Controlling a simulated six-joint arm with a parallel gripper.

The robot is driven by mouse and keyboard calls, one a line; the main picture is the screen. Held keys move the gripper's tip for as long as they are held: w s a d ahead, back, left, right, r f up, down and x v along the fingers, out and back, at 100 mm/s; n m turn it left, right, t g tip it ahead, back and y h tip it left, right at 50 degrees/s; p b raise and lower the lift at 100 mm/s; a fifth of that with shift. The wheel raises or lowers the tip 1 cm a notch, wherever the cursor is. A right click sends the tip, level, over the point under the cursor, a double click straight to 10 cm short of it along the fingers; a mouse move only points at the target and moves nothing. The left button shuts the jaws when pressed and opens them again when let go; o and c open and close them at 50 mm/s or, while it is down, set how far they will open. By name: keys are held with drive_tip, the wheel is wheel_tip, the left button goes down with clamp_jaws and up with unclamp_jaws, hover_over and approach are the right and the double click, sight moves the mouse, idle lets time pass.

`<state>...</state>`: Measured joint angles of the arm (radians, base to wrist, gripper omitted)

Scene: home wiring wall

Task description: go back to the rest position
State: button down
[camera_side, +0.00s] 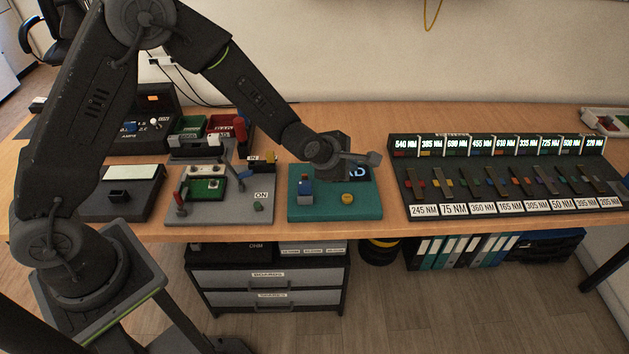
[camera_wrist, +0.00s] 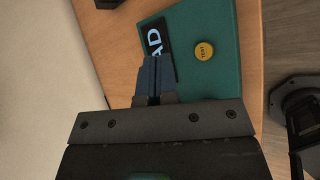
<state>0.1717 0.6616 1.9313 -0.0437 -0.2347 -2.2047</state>
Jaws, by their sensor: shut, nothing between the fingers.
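My gripper (camera_side: 374,158) is in the air above the back right part of a teal board (camera_side: 335,211). Its fingers (camera_wrist: 152,78) are together with nothing between them in the wrist view. The teal board (camera_wrist: 221,78) also shows there, with a dark label reading "AD" in part and a yellow button (camera_wrist: 204,51) marked "TEST". The gripper hides part of the label.
A grey board marked "ON" (camera_side: 232,208) and a dark box (camera_side: 120,198) lie to the left. Table space right of the teal board is clear.

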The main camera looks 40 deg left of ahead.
drive_tip(key=s+a+r+m+g, duration=0.1)
drive_tip(key=s+a+r+m, duration=0.2)
drive_tip(key=s+r+m, duration=0.5)
drive_tip(key=s+a+r+m, duration=0.35)
drive_tip(key=s+r, duration=0.25)
drive_tip(key=r, duration=0.4)
drive_tip(key=s+a+r+m+g, duration=0.1)
drive_tip(key=s+m, duration=0.5)
drive_tip(key=s, duration=0.2)
drive_tip(key=s+a+r+m+g+y, duration=0.1)
drive_tip(key=s+r+m, duration=0.1)
drive_tip(key=s+m, duration=0.4)
drive_tip(key=s, duration=0.3)
drive_tip(key=shift+s+a+r, duration=0.15)
drive_tip(key=shift+s+r, duration=0.05)
drive_tip(key=shift+r, duration=0.1)
